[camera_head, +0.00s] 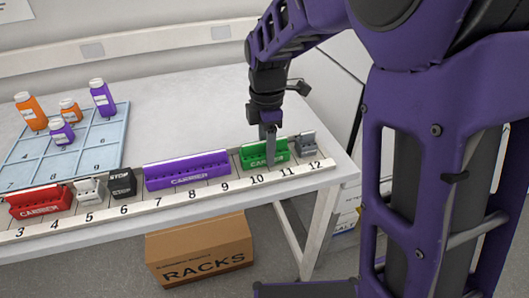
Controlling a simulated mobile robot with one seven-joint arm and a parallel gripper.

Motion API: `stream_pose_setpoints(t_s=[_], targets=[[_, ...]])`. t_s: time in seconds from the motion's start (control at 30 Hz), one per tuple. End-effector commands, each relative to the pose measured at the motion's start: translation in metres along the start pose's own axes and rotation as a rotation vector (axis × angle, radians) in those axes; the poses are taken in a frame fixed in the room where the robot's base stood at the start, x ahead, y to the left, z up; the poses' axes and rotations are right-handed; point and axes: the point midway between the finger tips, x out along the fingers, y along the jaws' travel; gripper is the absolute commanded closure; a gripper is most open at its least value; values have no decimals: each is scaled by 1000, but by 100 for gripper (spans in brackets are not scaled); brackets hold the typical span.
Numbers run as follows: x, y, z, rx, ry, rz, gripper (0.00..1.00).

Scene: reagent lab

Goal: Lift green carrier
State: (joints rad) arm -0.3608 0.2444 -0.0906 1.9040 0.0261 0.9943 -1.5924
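The green carrier (252,156) sits on the numbered rail at the right part of the table, above the numbers 10 and 11. My gripper (268,160) points down at it from above. One finger shows in front of the carrier's right half, and the other is mostly hidden behind it. The fingers appear to straddle the carrier. I cannot tell whether they touch or grip it. The carrier appears to rest level on the rail.
On the rail stand a purple carrier (187,169), a black stop block (122,184), a grey block (90,190), a red carrier (40,200) and a grey block (306,145) close right of the green carrier. Bottles stand on a blue grid (100,158). A RACKS box (200,250) is below.

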Motion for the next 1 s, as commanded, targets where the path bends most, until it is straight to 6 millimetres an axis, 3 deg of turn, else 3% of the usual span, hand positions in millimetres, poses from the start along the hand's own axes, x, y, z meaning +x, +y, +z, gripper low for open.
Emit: stream_pose_setpoints(t_s=[0.03, 0.27, 0.57, 1.0], targets=[[0, 0, 0, 0, 0, 0, 61], [0, 0, 0, 0, 0, 0, 100], [-4, 0, 0, 0, 0, 2, 100], [-82, 1, 0, 0, 0, 4, 100]])
